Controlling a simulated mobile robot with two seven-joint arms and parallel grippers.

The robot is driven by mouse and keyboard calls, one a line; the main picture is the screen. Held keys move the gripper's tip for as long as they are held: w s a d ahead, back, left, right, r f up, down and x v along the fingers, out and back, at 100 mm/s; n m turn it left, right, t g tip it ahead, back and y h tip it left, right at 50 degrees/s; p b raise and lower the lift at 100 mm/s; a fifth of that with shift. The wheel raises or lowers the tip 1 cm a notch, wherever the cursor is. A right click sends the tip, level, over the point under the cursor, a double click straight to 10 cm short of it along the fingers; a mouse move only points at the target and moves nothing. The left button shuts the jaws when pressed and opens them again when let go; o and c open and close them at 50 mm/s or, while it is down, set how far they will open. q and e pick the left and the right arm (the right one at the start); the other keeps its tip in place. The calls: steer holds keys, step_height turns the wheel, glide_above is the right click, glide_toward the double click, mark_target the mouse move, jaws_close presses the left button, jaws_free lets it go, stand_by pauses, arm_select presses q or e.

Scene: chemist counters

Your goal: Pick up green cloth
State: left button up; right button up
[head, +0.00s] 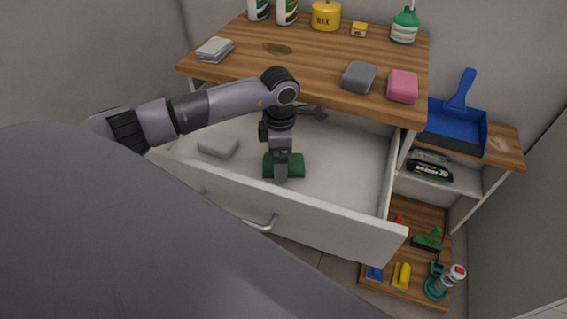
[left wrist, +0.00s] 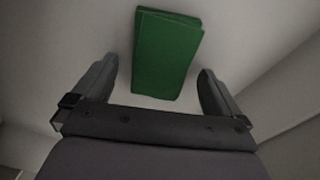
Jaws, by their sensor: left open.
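The green cloth (head: 297,166) lies folded on the floor of an open white drawer (head: 345,170). My left gripper (head: 282,178) reaches down into the drawer over the cloth and hides its middle in the head view. In the left wrist view the cloth (left wrist: 166,52) is a folded green block ahead of the left gripper (left wrist: 160,85), roughly between the lines of its two fingers. My right gripper is not in view.
A grey-white folded cloth (head: 218,145) lies left in the drawer. The wooden counter (head: 320,65) above holds a grey sponge (head: 359,76), a pink sponge (head: 402,86) and bottles. A blue dustpan (head: 455,122) stands at right. The drawer's right part is clear.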

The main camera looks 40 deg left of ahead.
arm_select(q)
steer(key=shift+f, duration=0.6)
steer(key=c, duration=1.2)
steer(key=shift+r, duration=0.2)
step_height(320, 180, up, 20)
steer(key=shift+f+p, duration=0.1)
steer(key=shift+p, duration=0.3)
steer(key=o, duration=0.4)
steer(key=shift+c, duration=1)
